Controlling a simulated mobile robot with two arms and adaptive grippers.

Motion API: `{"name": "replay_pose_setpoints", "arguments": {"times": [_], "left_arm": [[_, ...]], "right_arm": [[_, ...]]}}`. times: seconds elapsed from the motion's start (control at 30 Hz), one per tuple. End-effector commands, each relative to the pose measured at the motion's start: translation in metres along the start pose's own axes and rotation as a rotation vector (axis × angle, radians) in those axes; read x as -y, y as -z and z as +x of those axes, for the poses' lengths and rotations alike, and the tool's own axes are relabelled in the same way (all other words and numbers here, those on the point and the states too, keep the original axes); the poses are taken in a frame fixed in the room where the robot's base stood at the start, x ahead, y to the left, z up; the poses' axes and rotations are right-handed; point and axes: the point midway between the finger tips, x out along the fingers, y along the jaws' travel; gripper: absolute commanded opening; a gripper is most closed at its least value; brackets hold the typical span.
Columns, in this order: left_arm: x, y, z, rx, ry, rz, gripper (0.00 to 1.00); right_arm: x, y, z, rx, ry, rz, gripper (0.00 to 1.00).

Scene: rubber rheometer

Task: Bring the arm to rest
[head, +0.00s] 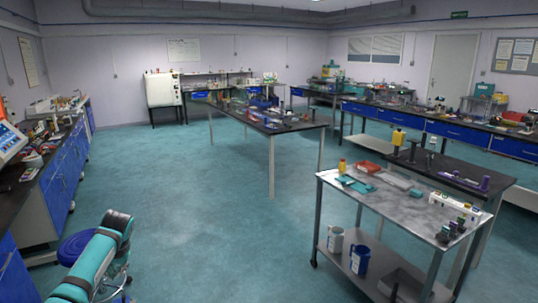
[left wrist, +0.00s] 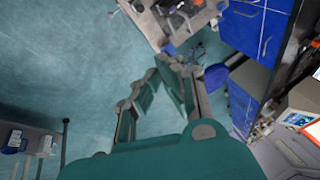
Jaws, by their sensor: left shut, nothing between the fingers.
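My left gripper (left wrist: 166,68) shows in the left wrist view with its teal and grey fingers drawn together at the tips. It is shut and empty, with blue-green floor behind it. In the head view my teal left arm (head: 95,258) with a dark band comes in at the lower left, beside the left-hand bench and over a blue stool. I cannot make out its fingers there. My right gripper is in neither view.
A dark-topped bench with blue drawers (head: 62,185) runs along the left. A metal cart (head: 335,195) with mugs on its lower shelf stands at the right. A blue round stool (head: 80,250) is close to my left arm. The middle floor (head: 185,215) is clear.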

Motion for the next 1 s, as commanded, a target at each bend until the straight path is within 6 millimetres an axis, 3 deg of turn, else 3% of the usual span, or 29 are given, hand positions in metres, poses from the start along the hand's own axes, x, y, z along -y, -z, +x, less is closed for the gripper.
{"name": "replay_pose_setpoints", "arguments": {"times": [0.27,0.4,0.53,0.67,0.8,0.9,1.0], "left_arm": [[-0.048,-0.038,0.021,-0.009,-0.033,0.095,0.00],[-0.079,-0.068,0.032,-0.018,-0.063,0.155,0.00],[-0.113,-0.110,0.040,-0.025,-0.104,0.215,0.00],[-0.151,-0.174,0.044,-0.034,-0.167,0.285,0.00],[-0.184,-0.268,0.029,-0.048,-0.260,0.341,0.00],[-0.190,-0.324,0.009,-0.056,-0.310,0.351,0.00],[-0.188,-0.362,-0.010,-0.061,-0.342,0.349,0.00]], "right_arm": [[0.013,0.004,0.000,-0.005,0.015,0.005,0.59],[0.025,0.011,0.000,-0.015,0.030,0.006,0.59],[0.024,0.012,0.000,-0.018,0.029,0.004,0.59],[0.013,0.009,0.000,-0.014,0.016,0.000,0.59],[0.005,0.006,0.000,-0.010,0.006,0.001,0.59],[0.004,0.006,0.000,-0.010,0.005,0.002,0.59],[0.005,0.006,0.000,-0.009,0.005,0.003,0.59]]}}
